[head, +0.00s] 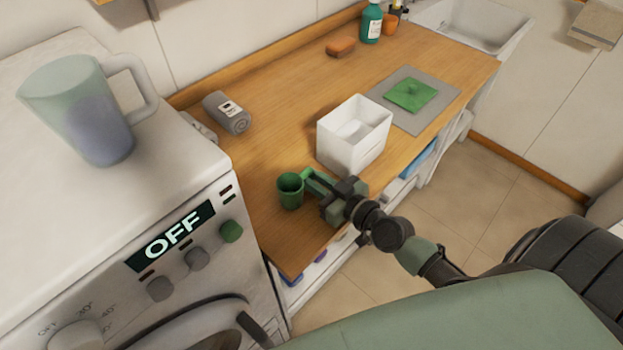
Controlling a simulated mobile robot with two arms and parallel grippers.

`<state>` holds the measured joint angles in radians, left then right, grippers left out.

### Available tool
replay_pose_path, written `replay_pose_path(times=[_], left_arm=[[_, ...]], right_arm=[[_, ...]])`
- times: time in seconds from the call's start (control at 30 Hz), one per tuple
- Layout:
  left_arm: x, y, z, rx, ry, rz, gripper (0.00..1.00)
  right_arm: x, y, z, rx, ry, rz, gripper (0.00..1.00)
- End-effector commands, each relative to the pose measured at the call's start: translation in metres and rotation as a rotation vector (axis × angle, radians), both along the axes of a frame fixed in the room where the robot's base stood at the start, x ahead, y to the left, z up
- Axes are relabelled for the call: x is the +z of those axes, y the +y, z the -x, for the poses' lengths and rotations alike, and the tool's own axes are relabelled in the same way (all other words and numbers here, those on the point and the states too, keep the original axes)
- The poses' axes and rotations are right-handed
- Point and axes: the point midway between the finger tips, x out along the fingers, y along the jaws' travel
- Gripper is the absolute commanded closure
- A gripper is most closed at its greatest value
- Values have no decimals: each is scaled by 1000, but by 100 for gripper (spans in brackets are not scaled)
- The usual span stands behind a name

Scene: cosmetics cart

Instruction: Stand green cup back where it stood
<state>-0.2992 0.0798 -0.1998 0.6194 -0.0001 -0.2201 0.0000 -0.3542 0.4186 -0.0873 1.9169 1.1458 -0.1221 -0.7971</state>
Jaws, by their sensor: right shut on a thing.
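The green cup (290,192) is upright at the near left part of the wooden counter (262,228), close to the washing machine. My right gripper (306,182) reaches in from the right and is shut on the cup's right side. The cup's base is at or just above the wood; I cannot tell whether it touches. The far finger is partly hidden by the cup. My left gripper is not in view.
A white open box (350,150) stands just behind my right gripper. A green cloth (412,95) lies on a grey mat (440,88). A rolled grey towel (228,112) lies farther back. The washing machine (170,195) bounds the left, with a jug (85,115) on top.

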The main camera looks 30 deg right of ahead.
Motion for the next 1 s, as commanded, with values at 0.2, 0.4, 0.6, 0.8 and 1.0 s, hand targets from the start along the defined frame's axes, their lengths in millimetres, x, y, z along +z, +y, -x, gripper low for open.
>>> replay_pose_path(times=[0.2, 0.4, 0.6, 0.8, 1.0], left_arm=[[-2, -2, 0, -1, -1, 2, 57], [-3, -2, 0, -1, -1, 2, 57], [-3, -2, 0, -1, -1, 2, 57], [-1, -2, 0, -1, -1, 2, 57], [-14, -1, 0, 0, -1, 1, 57]], right_arm=[[-2, 0, 0, 0, -1, 0, 100], [-2, 0, 0, 0, 0, 0, 63], [-2, 0, 0, 0, 0, 0, 63], [0, -2, 5, 1, 2, 1, 63], [2, -13, 43, 3, 4, 5, 63]])
